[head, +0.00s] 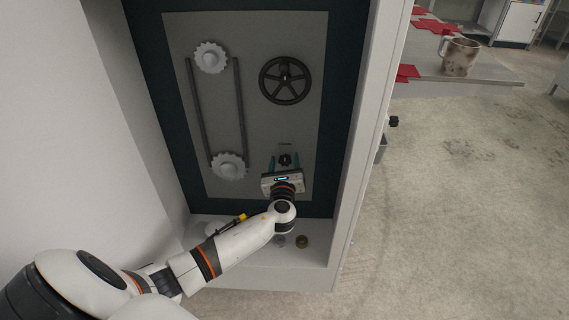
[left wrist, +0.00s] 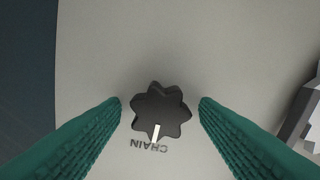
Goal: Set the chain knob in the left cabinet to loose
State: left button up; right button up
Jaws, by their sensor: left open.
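The chain knob (head: 285,159) is a small black lobed knob low on the grey panel (head: 215,105) inside the left cabinet (head: 350,170). In the left wrist view the knob (left wrist: 161,111) is star-shaped, and its white pointer mark points toward the upside-down word CHAIN. My left gripper (head: 284,160) is at the knob, with its green fingers open on either side of it. In the left wrist view the left gripper's fingers (left wrist: 160,105) stand apart from the knob, with a gap on both sides. My right gripper is not in view.
A black handwheel (head: 285,80) sits above the knob. Two pale sprockets (head: 210,57) with a chain (head: 240,110) are on the panel's left. Small round items (head: 302,241) lie on the cabinet floor. A mug (head: 459,57) stands on a table to the right.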

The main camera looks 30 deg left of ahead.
pick_arm(q)
jog(key=c, duration=1)
jog(key=shift+o, duration=0.2)
